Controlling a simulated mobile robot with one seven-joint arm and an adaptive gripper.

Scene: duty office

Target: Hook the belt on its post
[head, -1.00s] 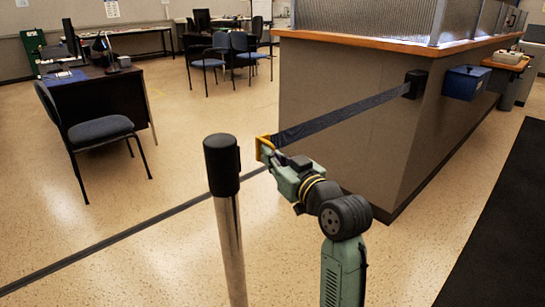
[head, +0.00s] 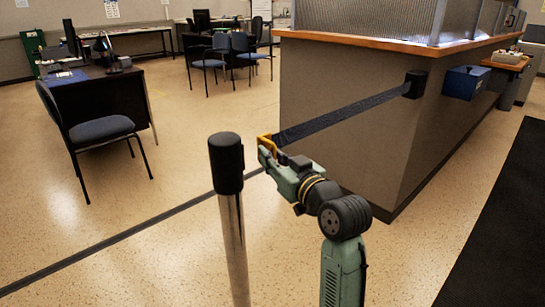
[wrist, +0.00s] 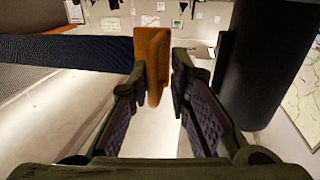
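The dark blue belt (head: 345,112) runs taut from a black wall box (head: 415,84) on the counter to its orange end piece (head: 266,146). My gripper (head: 268,150) is shut on that end piece. In the wrist view, the orange end piece (wrist: 153,62) stands between the fingers (wrist: 160,88), with the belt (wrist: 70,52) going off left. The post (head: 232,240) is a metal pole with a black head (head: 226,163), upright just left of my gripper. The black post head (wrist: 265,60) also shows in the wrist view, right of the fingers and apart from them.
The counter (head: 345,130) with a wooden top stands behind my arm. A blue box (head: 466,82) hangs on its side. A chair (head: 95,130) and a desk (head: 110,95) are at the left. A dark floor strip (head: 110,240) runs behind the post. Open floor lies around the post.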

